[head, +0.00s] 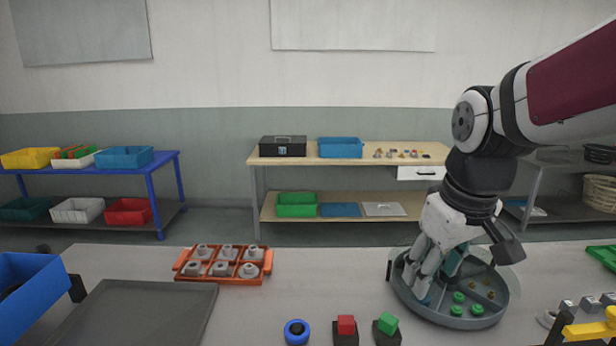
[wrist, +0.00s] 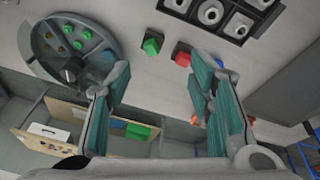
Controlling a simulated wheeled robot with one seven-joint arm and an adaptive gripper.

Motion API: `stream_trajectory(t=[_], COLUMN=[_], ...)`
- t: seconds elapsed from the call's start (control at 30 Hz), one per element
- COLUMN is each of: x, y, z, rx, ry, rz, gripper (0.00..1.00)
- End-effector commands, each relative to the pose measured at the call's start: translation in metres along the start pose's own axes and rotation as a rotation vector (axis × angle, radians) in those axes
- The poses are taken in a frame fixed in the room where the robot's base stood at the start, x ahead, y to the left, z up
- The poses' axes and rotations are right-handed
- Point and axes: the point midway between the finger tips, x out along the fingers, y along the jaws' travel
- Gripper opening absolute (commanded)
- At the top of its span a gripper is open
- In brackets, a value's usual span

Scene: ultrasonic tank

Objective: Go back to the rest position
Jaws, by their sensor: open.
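My gripper (head: 424,290) points down in the head view, in front of the left part of a round grey tray (head: 408,303). I cannot tell its height above the tray. In the wrist view my gripper (wrist: 158,88) has its two teal-padded fingers wide apart, with nothing between them. The round tray (wrist: 40,68) shows there beyond the left finger. It is divided and holds green pieces (head: 458,297) and small brass pieces (head: 491,295). Part of the tray is hidden behind my fingers in the head view.
An orange rack (head: 224,280) of grey parts, a dark flat tray (head: 150,310) and a blue bin (head: 30,290) stand at left. A red block (head: 346,325), a green block (head: 388,323) and a blue ring (head: 297,331) sit near the front. The bench between rack and round tray is clear.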

Motion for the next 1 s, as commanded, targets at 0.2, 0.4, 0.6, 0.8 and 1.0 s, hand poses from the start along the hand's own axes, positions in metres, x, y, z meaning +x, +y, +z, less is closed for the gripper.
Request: stream_trajectory(t=[0.2,0.4,0.6,0.8,1.0], x=[-0.036,-0.048,-0.05,-0.05,-0.05], y=[-0.02,-0.036,-0.044,-0.045,-0.045], z=[0.054,0.097,0.118,0.122,0.121], rx=[0.155,0.28,0.347,0.359,0.357], ry=[0.096,0.17,0.207,0.212,0.211], rz=[0.029,0.04,0.041,0.041,0.041], gripper=[0.48,0.48,0.48,0.48,0.48])
